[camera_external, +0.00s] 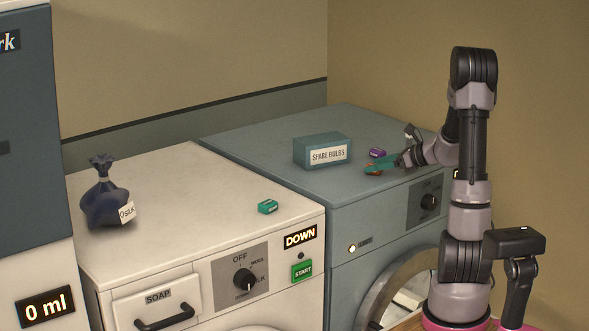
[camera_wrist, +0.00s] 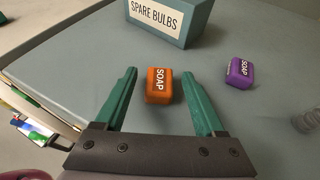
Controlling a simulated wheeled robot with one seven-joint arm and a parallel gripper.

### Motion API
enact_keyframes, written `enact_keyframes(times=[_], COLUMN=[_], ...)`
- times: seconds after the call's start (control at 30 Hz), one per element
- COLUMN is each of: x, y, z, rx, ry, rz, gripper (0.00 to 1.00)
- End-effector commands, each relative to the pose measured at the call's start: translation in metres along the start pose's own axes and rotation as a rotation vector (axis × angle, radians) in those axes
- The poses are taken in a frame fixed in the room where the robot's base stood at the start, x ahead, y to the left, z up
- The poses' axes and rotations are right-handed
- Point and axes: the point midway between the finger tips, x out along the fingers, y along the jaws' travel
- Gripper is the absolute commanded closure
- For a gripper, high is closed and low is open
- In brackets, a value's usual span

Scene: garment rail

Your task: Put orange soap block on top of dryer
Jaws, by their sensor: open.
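The orange soap block (camera_wrist: 159,86), marked SOAP, rests on the flat top of the blue-grey machine (camera_external: 275,146), which looks like the dryer. In the external view only a small orange part (camera_external: 373,173) shows beside the fingers. My gripper (camera_wrist: 159,73) is open, with its two teal fingers on either side of the orange block. A gap shows between the block and each finger. In the external view my gripper (camera_external: 378,168) is low over the front right part of that top.
A purple soap block (camera_wrist: 240,73) lies right of my fingers. The SPARE BULBS box (camera_wrist: 157,19) stands behind the orange block. On the white washer (camera_external: 170,165) are a teal block (camera_external: 268,206) and a dark tied bag (camera_external: 104,200). The dryer top's left part is clear.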

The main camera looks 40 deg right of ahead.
Motion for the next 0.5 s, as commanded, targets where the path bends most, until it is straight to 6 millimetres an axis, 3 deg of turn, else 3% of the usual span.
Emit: enact_keyframes(times=[0.3, 0.5], x=[-0.067, -0.099], y=[-0.001, 0.0], z=[0.001, 0.0], rx=[0.0, 0.0], ry=[-0.001, 0.0], rz=[-0.005, -0.002], gripper=[0.29, 0.29])
